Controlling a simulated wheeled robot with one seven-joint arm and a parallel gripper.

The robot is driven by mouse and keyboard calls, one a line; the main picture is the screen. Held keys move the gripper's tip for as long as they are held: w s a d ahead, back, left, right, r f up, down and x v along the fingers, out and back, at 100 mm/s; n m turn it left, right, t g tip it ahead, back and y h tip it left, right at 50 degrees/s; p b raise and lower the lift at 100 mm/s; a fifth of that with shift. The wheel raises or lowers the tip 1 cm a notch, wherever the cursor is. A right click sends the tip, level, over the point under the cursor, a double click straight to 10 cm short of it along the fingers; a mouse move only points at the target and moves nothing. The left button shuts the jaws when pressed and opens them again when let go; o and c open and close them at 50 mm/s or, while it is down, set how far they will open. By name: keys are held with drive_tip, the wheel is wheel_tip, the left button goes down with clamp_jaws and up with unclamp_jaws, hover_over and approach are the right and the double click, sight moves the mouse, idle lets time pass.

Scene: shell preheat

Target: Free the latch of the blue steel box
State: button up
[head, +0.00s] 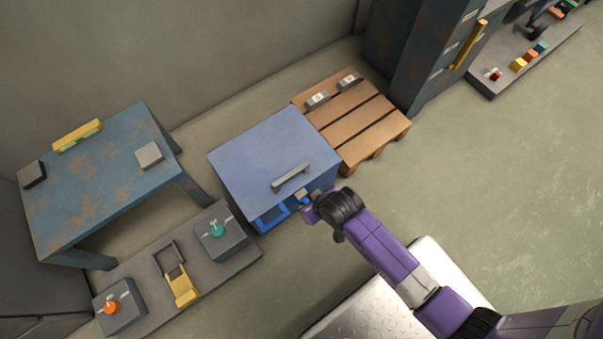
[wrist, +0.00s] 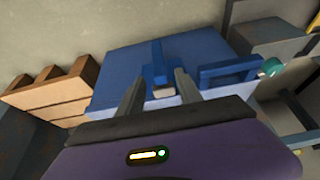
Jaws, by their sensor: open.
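The blue steel box (head: 250,160) stands on the floor with its lid down and a grey bar handle (head: 291,177) on top. In the wrist view the box (wrist: 115,65) fills the middle. Its latch (wrist: 160,68), an upright blue piece with a small grey block at its near end, shows between my fingers. My gripper (head: 308,203) is at the front of the box, near the lid's right front corner. In the wrist view my gripper (wrist: 158,92) is open, one grey finger on each side of the latch. I cannot tell whether the fingers touch it.
A blue frame (wrist: 232,73) sticks out of the box beside the latch. A wooden pallet (head: 366,123) lies behind right. A grey plinth (head: 145,265) with a teal knob (head: 217,230) and an orange knob (head: 110,307) is at left, below a rusty blue table (head: 110,185).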

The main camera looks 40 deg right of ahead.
drive_tip(key=b+x, duration=0.1)
drive_tip(key=x, duration=0.1)
drive_tip(key=b+x, duration=0.2)
drive_tip(key=x, duration=0.1)
drive_tip(key=s+b+x, duration=0.1)
drive_tip(key=x, duration=0.1)
drive_tip(key=shift+w+f+b, duration=0.25)
drive_tip(key=shift+f+b, duration=0.05)
drive_tip(key=shift+f, duration=0.25)
drive_tip(key=shift+c, duration=0.4)
clamp_jaws()
